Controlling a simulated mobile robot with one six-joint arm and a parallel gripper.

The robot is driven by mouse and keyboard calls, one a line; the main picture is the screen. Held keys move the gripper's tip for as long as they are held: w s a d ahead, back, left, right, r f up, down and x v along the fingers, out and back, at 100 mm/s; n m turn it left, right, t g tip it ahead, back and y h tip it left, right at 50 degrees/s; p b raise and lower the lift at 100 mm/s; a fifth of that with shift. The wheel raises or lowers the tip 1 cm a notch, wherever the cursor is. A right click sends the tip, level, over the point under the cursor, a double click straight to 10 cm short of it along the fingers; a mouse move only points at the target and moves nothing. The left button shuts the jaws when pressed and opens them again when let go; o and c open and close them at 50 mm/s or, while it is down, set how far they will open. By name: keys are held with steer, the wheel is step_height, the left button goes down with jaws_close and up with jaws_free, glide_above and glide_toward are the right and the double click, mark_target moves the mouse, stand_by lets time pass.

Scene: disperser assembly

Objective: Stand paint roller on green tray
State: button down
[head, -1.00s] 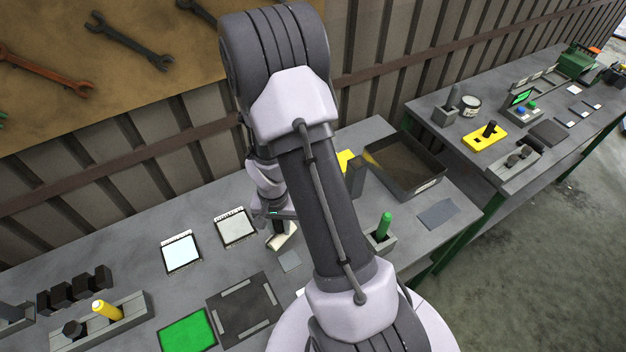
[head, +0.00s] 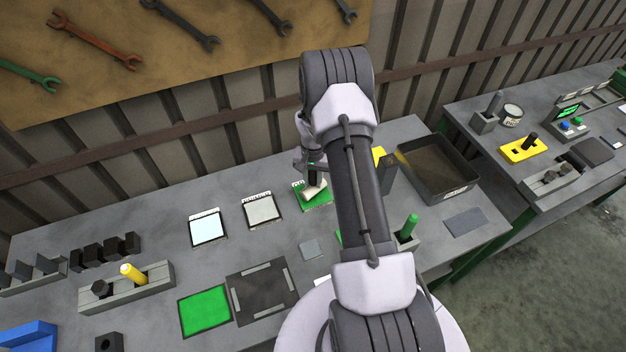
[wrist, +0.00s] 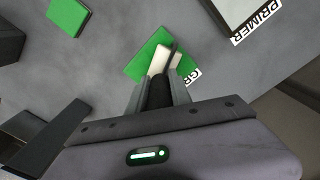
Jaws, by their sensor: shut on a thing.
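The paint roller has a white head (head: 315,192) and a dark handle (wrist: 160,92). My gripper (head: 313,170) is shut on the handle, with the white head below the fingers. The green tray (head: 325,203) lies beneath it at the back of the bench. In the wrist view the fingers (wrist: 159,95) flank the handle, and the white head (wrist: 166,60) overlaps the green tray (wrist: 145,68), whose white label is partly hidden. I cannot tell whether the roller touches the tray.
The grey PRIMER tray (head: 262,211) and a pale blue tray (head: 207,229) lie to the left. A green block (wrist: 68,15) lies nearby, mostly behind my arm in the head view. A yellow object (head: 379,157) and a dark bin (head: 470,185) stand to the right.

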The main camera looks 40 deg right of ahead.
steer(key=shift+f+b, duration=0.15)
steer(key=shift+b, duration=0.15)
steer(key=c, duration=1.2)
jaws_free()
steer(key=shift+o, duration=0.2)
